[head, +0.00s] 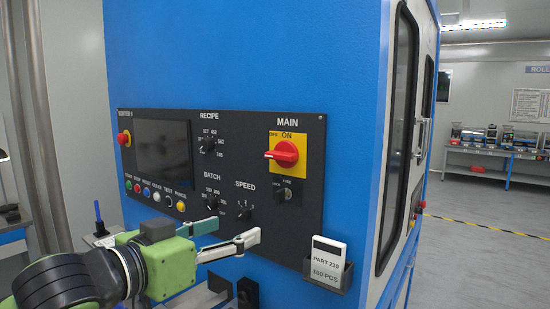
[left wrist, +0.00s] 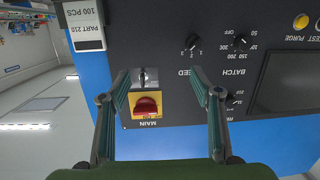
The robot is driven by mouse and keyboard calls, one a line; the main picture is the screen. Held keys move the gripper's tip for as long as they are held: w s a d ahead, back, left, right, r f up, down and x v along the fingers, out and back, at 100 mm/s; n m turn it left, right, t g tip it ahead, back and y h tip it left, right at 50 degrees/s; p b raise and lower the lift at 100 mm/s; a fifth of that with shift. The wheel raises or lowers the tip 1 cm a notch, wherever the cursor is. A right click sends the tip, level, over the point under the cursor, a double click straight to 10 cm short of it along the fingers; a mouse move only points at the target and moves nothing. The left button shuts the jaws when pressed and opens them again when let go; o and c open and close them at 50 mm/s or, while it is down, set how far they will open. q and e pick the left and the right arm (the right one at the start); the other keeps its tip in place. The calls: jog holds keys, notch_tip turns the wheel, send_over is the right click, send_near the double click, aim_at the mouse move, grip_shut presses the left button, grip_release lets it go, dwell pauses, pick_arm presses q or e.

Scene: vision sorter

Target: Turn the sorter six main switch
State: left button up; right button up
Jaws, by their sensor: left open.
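The main switch (head: 285,154) is a red rotary knob on a yellow plate with OFF and ON marks, under the word MAIN on the black panel (head: 230,135) labelled as a sorter. Its handle looks roughly horizontal, its end toward the OFF side. My left gripper (head: 236,229) is open and empty, below and left of the switch in the head view, apart from it. In the left wrist view, which is upside down, the switch (left wrist: 146,105) shows between the spread fingers of my left gripper (left wrist: 158,82), nearer the left one. My right gripper is not in view.
A key switch (head: 288,192) sits just below the main switch. Speed (head: 245,213), batch (head: 212,202) and recipe (head: 208,144) knobs, a dark screen (head: 164,154) and several buttons are to its left. A card holder (head: 328,272) juts out at the lower right.

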pick_arm(q)
jog(key=m+h, duration=0.1)
jog(key=h, duration=0.1)
send_near(276, 157)
jog(key=s+d+v, duration=0.1)
jog(key=v, duration=0.3)
jog(key=shift+t, duration=0.4)
jog(key=p+x, duration=0.1)
jog(key=x, duration=0.3)
jog(key=p+x, duration=0.1)
jog(key=x, duration=0.3)
jog(key=p+x, duration=0.2)
jog(key=x, duration=0.2)
jog(key=shift+w+a+f, duration=0.25)
jog(key=shift+w+f, duration=0.05)
jog(key=shift+w, duration=0.1)
jog(key=shift+w+d+f, duration=0.1)
jog(key=shift+w+d, duration=0.3)
jog(key=shift+w, duration=0.15)
jog(key=shift+c, duration=1.1)
jog(key=c, duration=0.9)
